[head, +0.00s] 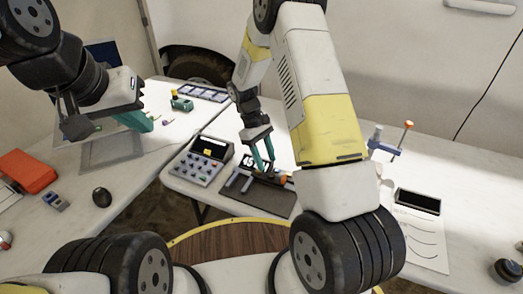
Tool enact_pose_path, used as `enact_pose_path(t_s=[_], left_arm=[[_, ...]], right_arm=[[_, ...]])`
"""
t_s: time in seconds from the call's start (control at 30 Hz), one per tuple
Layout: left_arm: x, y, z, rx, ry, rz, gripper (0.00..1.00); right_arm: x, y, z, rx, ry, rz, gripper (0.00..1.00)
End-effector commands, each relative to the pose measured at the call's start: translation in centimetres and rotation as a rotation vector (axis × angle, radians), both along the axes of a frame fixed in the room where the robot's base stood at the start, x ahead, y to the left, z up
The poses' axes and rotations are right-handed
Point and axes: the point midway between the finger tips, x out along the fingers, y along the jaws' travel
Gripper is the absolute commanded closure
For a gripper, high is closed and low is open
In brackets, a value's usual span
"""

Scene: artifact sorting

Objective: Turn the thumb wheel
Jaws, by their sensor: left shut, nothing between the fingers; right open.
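A small device with a dark numbered display (248,161) and an orange part (284,178) stands on a dark mat (262,200) at the front edge of the right-hand table. I cannot tell for sure which part is the thumb wheel, as it is small and partly behind my gripper. My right gripper (263,166) points down over this device with its teal fingers apart. I cannot tell whether they touch it. My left gripper (143,121) is shut and empty above the left table, far from the device.
A grey control box with several buttons (201,165) stands left of the mat. A blue clamp-like stand (385,147), a black box (418,201) and a paper sheet (425,240) lie to the right. The left table holds an orange-red box (27,171) and a black mouse (102,197).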

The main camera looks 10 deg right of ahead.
Motion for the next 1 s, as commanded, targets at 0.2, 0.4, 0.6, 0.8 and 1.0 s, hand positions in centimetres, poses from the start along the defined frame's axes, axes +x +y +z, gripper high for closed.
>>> enact_pose_path(t_s=[0.2,0.4,0.6,0.8,1.0], left_arm=[[0.0,0.0,0.0,0.000,0.000,0.000,1.00],[0.0,0.0,0.0,0.000,0.000,0.000,1.00],[0.0,0.0,0.0,0.000,0.000,0.000,1.00],[0.0,0.0,0.0,0.000,0.000,0.000,1.00],[0.0,0.0,0.0,0.000,0.000,0.000,1.00]], right_arm=[[-1.0,-0.9,-2.9,-0.001,0.003,0.000,0.55],[-1.3,-1.1,-3.9,-0.001,0.001,-0.001,0.55],[-1.3,-1.1,-3.9,0.000,0.000,-0.001,0.55],[-1.3,-1.1,-3.9,0.000,0.000,-0.001,0.92],[-1.2,-1.1,-3.9,-0.001,0.000,-0.009,1.00]])
